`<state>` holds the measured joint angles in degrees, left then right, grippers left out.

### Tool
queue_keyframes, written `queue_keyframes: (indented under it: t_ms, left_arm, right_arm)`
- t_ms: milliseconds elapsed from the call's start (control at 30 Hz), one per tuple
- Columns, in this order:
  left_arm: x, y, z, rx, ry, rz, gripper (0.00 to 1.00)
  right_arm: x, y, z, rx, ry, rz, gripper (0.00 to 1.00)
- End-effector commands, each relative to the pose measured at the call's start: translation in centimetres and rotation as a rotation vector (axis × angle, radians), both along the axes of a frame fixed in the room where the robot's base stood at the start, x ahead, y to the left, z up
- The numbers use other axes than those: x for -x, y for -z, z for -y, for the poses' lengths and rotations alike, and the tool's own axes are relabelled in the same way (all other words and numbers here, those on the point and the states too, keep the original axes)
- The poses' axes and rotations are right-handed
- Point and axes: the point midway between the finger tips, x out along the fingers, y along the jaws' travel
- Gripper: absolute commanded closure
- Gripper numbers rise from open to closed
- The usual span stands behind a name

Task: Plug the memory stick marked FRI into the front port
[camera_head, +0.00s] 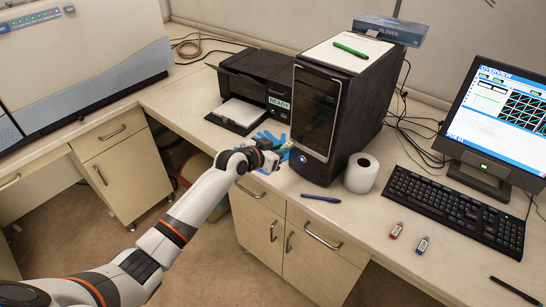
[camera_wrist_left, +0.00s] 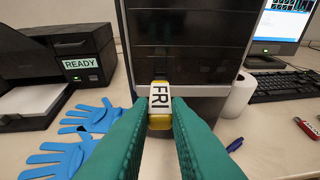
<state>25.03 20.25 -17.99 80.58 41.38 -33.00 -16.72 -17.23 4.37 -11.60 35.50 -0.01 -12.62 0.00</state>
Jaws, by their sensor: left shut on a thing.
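The memory stick marked FRI (camera_wrist_left: 160,97) is yellow with a white label and shows in the left wrist view. My left gripper (camera_wrist_left: 160,115) is shut on it, with its green fingers on both sides. The gripper shows in the head view (camera_head: 279,149) at the lower front of the black computer tower (camera_head: 346,110). The stick's far end points at the tower's front, near a light horizontal strip. Whether it touches or enters the front port cannot be told, since the port is hidden behind the stick. My right gripper is not in view.
A red stick (camera_head: 396,230) and a blue stick (camera_head: 422,244) lie on the desk by the keyboard (camera_head: 455,210). A paper roll (camera_head: 361,173) and blue pen (camera_head: 320,198) are near the tower. Blue gloves (camera_wrist_left: 60,155) lie before the printer (camera_head: 252,85).

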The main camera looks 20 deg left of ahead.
Motion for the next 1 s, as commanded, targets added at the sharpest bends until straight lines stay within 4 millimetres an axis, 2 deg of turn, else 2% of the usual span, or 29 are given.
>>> queue_keyframes:
  t_ms: [233,1000]
  left_arm:
    - [-0.79,0.0,0.37,0.0,0.001,0.0,1.0]
    - [-0.81,-0.18,0.4,0.0,0.0,0.0,1.0]
  right_arm:
    - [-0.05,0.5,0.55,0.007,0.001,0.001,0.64]
    - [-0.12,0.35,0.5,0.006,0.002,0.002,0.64]
